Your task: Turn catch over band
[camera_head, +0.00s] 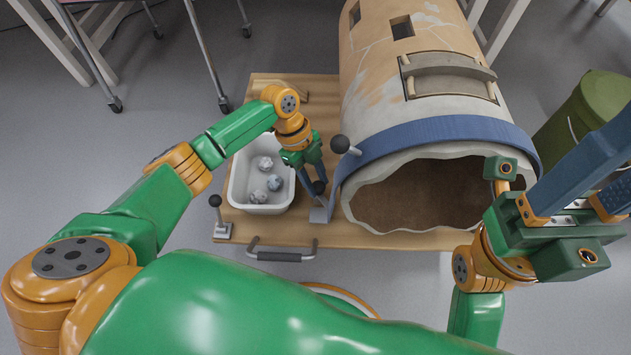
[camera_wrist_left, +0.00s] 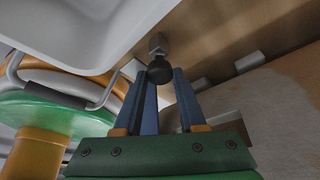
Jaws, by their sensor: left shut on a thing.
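A blue band (camera_head: 440,131) curves over the rim of the large clay vessel (camera_head: 400,95). At its left lower end stands a grey catch (camera_head: 319,214) with a black ball knob (camera_head: 319,187). My left gripper (camera_head: 316,183) is shut on this knob, pointing down beside the band. In the left wrist view the knob (camera_wrist_left: 159,71) sits between the blue fingertips. Another black knob (camera_head: 340,144) sticks out higher up by the band's left side. My right gripper (camera_head: 600,185) is at the right, before the green bin; its fingertips are outside the view.
A white tub (camera_head: 234,197) with several crumpled pale lumps stands left of the gripper on the wooden board (camera_head: 400,239). A second knobbed lever (camera_head: 222,229) is at the board's front left corner, near a handle (camera_head: 280,256). A green bin (camera_head: 590,105) is at the right.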

